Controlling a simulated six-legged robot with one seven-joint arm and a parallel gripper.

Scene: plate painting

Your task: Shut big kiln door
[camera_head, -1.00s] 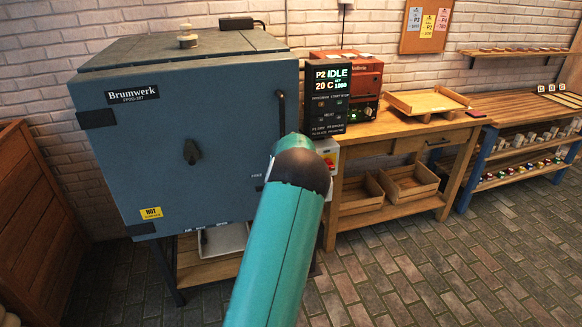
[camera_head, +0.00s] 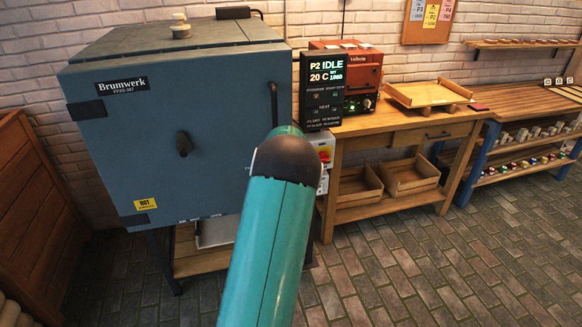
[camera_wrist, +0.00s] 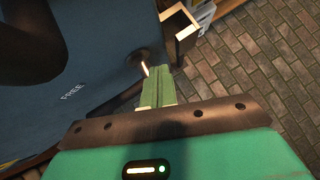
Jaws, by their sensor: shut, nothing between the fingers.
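The big kiln (camera_head: 110,115) stands at the left, a blue-grey box with a "Brumwerk" label. Its front door looks flush with the body; I cannot tell whether a thin gap remains. A black knob (camera_head: 184,144) sits mid-front and a long vertical black handle (camera_head: 274,105) near the right edge. In the wrist view, my gripper (camera_wrist: 161,72) is shut and empty, its green fingers close to a round dark fitting (camera_wrist: 147,61) on the blue surface (camera_wrist: 100,70); contact is unclear. A "FREE" marking is beside it. In the head view my arm hides the gripper and lower right front.
A black control panel (camera_head: 325,90) reads IDLE beside the kiln. A small red kiln (camera_head: 345,70) and a wooden tray (camera_head: 425,93) stand on a wooden bench (camera_head: 400,125). A wooden cabinet (camera_head: 30,210) stands left. The brick floor (camera_head: 420,260) at the right is clear.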

